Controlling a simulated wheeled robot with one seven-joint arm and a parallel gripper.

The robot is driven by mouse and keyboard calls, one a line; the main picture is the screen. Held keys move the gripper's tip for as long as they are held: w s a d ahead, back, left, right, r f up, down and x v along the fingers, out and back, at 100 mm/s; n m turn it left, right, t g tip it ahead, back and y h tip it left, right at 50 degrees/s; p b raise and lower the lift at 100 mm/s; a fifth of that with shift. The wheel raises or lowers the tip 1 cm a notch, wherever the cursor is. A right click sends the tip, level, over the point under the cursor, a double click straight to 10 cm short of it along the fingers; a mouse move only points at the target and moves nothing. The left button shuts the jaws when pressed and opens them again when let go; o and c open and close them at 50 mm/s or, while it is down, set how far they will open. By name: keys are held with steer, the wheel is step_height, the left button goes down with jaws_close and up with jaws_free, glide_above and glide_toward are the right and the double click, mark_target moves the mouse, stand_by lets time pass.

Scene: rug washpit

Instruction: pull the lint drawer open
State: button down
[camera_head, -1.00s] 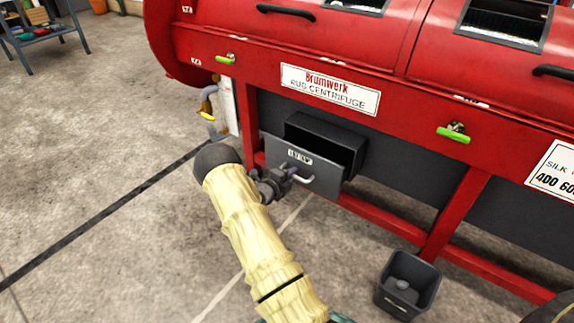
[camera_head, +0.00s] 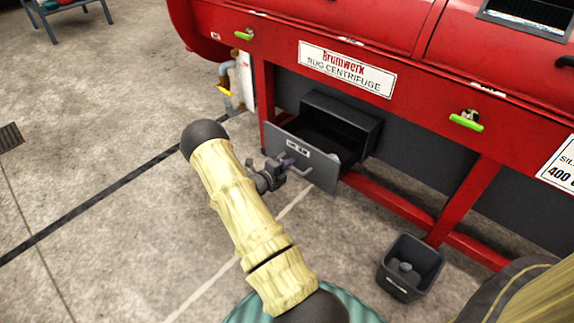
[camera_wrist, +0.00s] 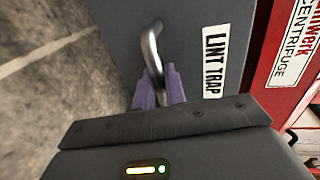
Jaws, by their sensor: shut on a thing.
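The lint drawer (camera_head: 290,158) is a dark grey drawer under the red rug centrifuge, pulled partly out so its hollow inside shows. Its front carries a white label, which reads LINT TRAP in the wrist view (camera_wrist: 214,62). My gripper (camera_head: 290,164) is at the drawer front. In the wrist view, its purple fingertips (camera_wrist: 153,90) are shut on the drawer's metal bar handle (camera_wrist: 152,45). Part of the handle is hidden by the fingers.
The red rug centrifuge (camera_head: 425,95) stands over the drawer on red legs. A dark grey bin (camera_head: 410,268) stands on the floor right of the drawer. A yellow-handled valve and pipe (camera_head: 226,90) are left of it.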

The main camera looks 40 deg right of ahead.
steer(key=c, duration=1.6)
jaws_free()
steer(key=shift+o, duration=0.2)
steer(key=p+v, duration=0.6)
steer(key=v, duration=1.1)
steer(key=shift+a, duration=0.25)
